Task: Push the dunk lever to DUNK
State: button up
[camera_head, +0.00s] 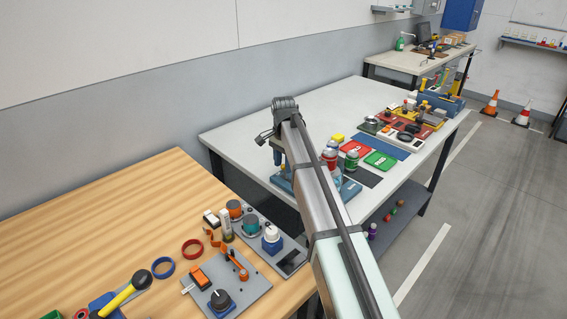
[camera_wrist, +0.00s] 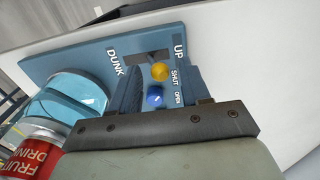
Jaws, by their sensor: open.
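The blue dunk panel (camera_wrist: 200,50) fills the middle of the wrist view, lettered DUNK, UP, SHUT and OPEN. A dark slot (camera_wrist: 150,55) runs between DUNK and UP. A yellow ball knob (camera_wrist: 160,71) shows just below the slot, and a blue knob (camera_wrist: 154,97) is nearer to my gripper (camera_wrist: 156,88). My gripper is open, its blue fingers on either side of the knobs in the picture; contact cannot be told. Which knob tops the dunk lever is unclear. In the head view my arm hides much of the panel's blue base (camera_head: 284,184).
A clear blue tank (camera_wrist: 80,95) and a red fruit drink can (camera_wrist: 38,145) are left of my gripper. In the head view, a red tray (camera_head: 355,147) and a green tray (camera_head: 381,161) lie right of my arm. The back-left white tabletop (camera_head: 245,130) is clear.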

grip_shut()
jog(key=shift+s+d+t+y, duration=0.65)
jog(key=shift+s+t+y, duration=0.15)
jog(key=shift+s+d+r+t+y, duration=0.1)
jog(key=shift+s+d+t+y, duration=0.2)
jog(key=shift+t+y, duration=0.3)
jog(key=shift+w, duration=0.1)
grip_release()
jog(key=shift+d+r, duration=0.1)
